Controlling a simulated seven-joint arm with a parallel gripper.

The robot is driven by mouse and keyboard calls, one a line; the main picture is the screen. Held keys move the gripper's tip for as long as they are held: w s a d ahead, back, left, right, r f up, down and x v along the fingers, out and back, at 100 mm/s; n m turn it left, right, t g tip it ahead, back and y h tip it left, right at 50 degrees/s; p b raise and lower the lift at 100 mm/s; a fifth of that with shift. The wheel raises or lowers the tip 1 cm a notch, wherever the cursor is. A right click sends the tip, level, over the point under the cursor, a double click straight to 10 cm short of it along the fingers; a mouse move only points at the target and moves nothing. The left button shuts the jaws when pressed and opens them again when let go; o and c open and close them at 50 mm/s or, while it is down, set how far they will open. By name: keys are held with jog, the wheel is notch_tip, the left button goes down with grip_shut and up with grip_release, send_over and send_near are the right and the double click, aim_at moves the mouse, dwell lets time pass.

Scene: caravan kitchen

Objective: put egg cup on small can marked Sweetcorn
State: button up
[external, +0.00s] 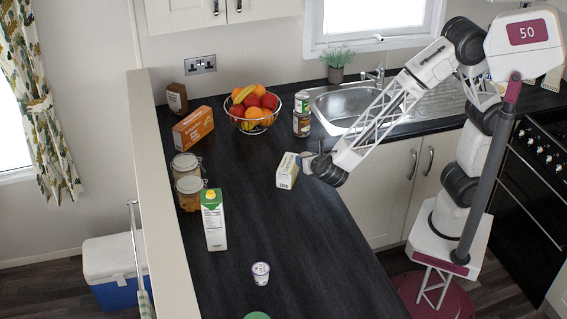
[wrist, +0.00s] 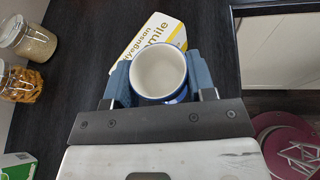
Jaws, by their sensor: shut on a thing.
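The egg cup (wrist: 160,76) is white inside with a blue outside. In the wrist view it sits upright between the two blue fingers of my gripper (wrist: 160,84), which is shut on it. In the external view my gripper (external: 306,163) is over the worktop beside a yellow and white box; the egg cup is too small there to make out. Two cans stand one on the other by the sink, a green and white upper can (external: 300,101) and a lower can (external: 301,123). I cannot read Sweetcorn on either. The cans are not in the wrist view.
The yellow and white box (external: 287,171) is close to my gripper and also in the wrist view (wrist: 150,40). A fruit bowl (external: 252,122) stands left of the cans. Jars (external: 189,192), a carton (external: 213,219) and a small pot (external: 261,273) stand nearer.

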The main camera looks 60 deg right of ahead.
jog(key=d+r+m+g+h, duration=0.1)
jog(key=d+r, duration=0.4)
jog(key=d, duration=0.5)
jog(key=d+r+m+g+h, duration=0.2)
jog(key=d+r+m+g, duration=0.1)
jog(key=d, duration=0.8)
jog(key=w+d+r+m+g+h, duration=0.1)
jog(key=d+r+m+g+h, duration=0.1)
jog(key=d+r, duration=0.5)
jog(key=d+m+g, duration=0.1)
jog(key=d, duration=0.2)
jog(key=shift+d+r+m, duration=0.15)
jog(key=shift+r+m, duration=0.15)
jog(key=shift+r, duration=0.05)
jog(key=shift+w, duration=0.15)
send_over(302, 96)
jog(key=shift+d+f, duration=0.1)
jog(key=shift+f, duration=0.65)
jog(key=shift+f, duration=1.8)
jog(key=o, duration=0.9)
jog(key=shift+f, duration=0.1)
jog(key=shift+o, duration=0.2)
